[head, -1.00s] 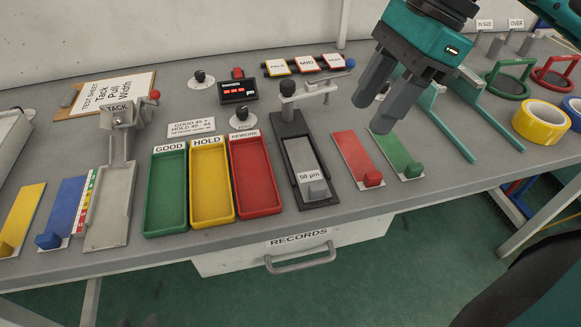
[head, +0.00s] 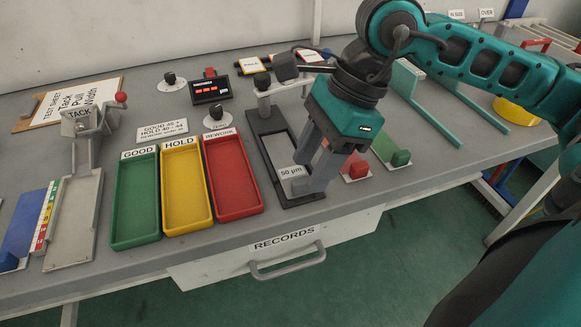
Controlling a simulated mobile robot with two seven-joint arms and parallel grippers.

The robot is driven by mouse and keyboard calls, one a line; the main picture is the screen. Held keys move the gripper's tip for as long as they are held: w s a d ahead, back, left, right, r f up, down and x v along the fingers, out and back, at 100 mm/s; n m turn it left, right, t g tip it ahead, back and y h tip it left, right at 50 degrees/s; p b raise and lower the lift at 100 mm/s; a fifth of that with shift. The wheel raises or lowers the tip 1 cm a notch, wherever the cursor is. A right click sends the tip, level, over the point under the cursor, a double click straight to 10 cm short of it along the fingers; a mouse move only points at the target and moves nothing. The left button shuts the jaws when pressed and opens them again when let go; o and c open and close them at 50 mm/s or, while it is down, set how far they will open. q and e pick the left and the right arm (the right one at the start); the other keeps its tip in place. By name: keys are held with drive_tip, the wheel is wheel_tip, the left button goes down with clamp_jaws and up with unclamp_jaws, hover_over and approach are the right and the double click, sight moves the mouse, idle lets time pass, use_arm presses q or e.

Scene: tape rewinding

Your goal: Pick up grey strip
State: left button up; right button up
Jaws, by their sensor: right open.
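The grey strip (head: 282,152) lies in a dark rectangular frame (head: 260,129). A "50 µm" label (head: 291,172) is at its near end, where a small grey block shows in the earlier frame. My right gripper (head: 308,174) points down at this near end with its fingers open, one on each side of the block area. The fingers hide most of the block, and I cannot tell whether they touch it. My left gripper is not in view.
Green (head: 136,203), yellow (head: 187,187) and red (head: 232,178) trays stand left of the frame. Red (head: 355,167) and green (head: 394,155) strips with blocks lie close to its right. A post with a clamp (head: 263,90) stands at the frame's far end. The table's front edge is near.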

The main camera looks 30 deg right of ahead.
drive_tip(key=x, duration=0.2)
drive_tip(key=shift+a+f, duration=0.15)
drive_tip(key=shift+f, duration=0.1)
clamp_jaws()
idle(0.4)
